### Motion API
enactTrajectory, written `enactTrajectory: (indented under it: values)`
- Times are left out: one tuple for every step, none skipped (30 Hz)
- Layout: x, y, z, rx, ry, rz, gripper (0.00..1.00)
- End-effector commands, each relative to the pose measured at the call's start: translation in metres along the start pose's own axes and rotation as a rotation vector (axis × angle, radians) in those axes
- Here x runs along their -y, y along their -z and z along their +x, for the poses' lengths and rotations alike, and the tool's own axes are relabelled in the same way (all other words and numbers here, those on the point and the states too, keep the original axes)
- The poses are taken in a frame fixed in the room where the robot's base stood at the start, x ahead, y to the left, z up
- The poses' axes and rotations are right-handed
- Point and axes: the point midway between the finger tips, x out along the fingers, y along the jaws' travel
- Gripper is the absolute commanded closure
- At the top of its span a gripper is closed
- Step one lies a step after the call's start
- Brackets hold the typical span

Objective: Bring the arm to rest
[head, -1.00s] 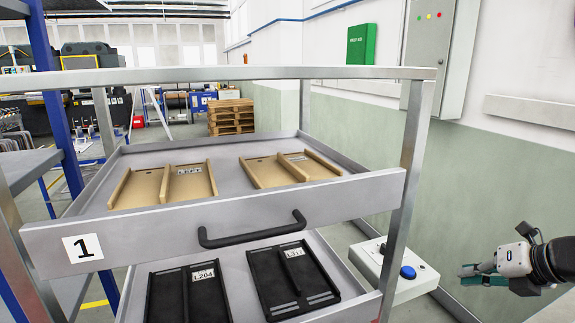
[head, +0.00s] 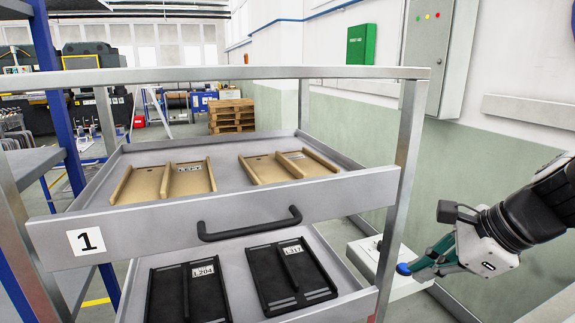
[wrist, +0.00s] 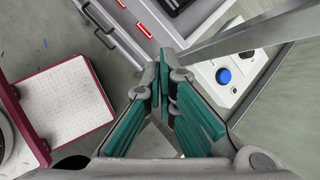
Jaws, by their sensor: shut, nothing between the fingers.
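My gripper (head: 424,268) is at the right of the head view, in front of the light grey control box (head: 362,254) and to the right of the rack. Its green fingers are shut with nothing between them. The wrist view also shows the closed fingertips (wrist: 163,68) pointing toward the drawer rack. The control box with its blue button (wrist: 223,76) is to the right of the fingers there, apart from them in the picture. In the head view the gripper partly covers that box.
The metal rack holds drawer 1 (head: 140,239) with tan trays (head: 183,180), and a lower drawer with black trays (head: 190,292). A rack post (head: 398,190) stands just left of my gripper. A red-edged table with a white top (wrist: 66,103) is at left in the wrist view.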

Motion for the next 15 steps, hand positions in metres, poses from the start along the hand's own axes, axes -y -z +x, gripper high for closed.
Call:
enactTrajectory:
  values:
    - [-0.016, -0.015, -0.008, -0.024, -0.013, -0.197, 1.0]
    - [-0.025, -0.02, -0.013, -0.042, -0.024, -0.317, 1.0]
    - [-0.037, -0.026, -0.019, -0.066, -0.038, -0.477, 1.0]
    - [-0.045, -0.029, -0.023, -0.085, -0.05, -0.596, 1.0]
    - [-0.053, -0.032, -0.028, -0.104, -0.061, -0.714, 1.0]
    - [-0.064, -0.035, -0.034, -0.131, -0.075, -0.87, 1.0]
    - [-0.071, -0.037, -0.039, -0.151, -0.086, -0.987, 1.0]
    - [-0.077, -0.038, -0.044, -0.172, -0.097, -1.101, 1.0]
    - [-0.086, -0.038, -0.05, -0.2, -0.113, -1.246, 1.0]
    - [-0.09, -0.038, -0.055, -0.222, -0.124, -1.349, 1.0]
    - [-0.095, -0.038, -0.06, -0.243, -0.135, -1.444, 1.0]
    - [-0.101, -0.037, -0.065, -0.27, -0.151, -1.562, 1.0]
    - [-0.104, -0.036, -0.069, -0.29, -0.161, -1.641, 1.0]
    - [-0.106, -0.036, -0.072, -0.308, -0.171, -1.712, 1.0]
    - [-0.109, -0.035, -0.077, -0.331, -0.183, -1.794, 1.0]
